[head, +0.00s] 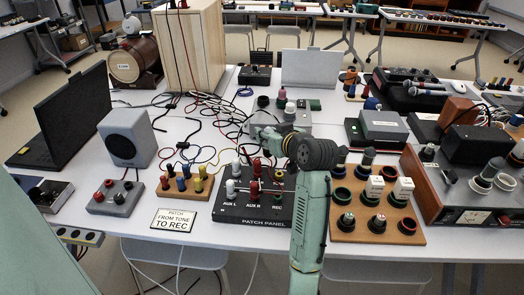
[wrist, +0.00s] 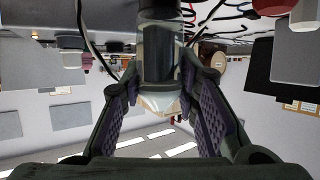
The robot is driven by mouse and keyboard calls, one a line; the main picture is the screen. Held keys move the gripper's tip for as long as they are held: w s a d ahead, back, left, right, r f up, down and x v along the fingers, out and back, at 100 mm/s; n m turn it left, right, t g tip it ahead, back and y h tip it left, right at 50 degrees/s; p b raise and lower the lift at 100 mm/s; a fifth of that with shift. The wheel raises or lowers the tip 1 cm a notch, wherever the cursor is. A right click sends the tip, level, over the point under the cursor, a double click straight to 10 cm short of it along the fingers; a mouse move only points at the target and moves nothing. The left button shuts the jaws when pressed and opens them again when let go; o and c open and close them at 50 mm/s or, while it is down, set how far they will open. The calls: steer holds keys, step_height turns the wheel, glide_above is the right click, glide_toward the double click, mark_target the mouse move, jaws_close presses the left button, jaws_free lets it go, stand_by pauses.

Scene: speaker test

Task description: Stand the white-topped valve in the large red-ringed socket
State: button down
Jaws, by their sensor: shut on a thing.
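My gripper (wrist: 166,82) is shut on a clear glass valve (wrist: 158,52) with a dark inside and a pale top in the wrist view. This view is upside down, with ceiling lights at the bottom, so the valve looks roughly upright. In the head view my wrist and arm hide most of the gripper and the valve. The wooden socket board (head: 350,238) lies right of my arm, with several coloured-ringed sockets; some hold valves.
The black patch panel (head: 240,212) with plugs stands left of my arm. A large amplifier (head: 455,205) stands close right of the board. A grey box (head: 382,125) and a black device (head: 410,95) lie behind. Loose cables (head: 225,115) cover the table's middle.

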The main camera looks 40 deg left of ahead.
steer(key=shift+f+p, duration=0.45)
steer(key=shift+f, duration=2.3)
steer(key=shift+f, duration=0.2)
steer(key=c, duration=1.5)
jaws_free()
steer(key=shift+r, duration=0.1)
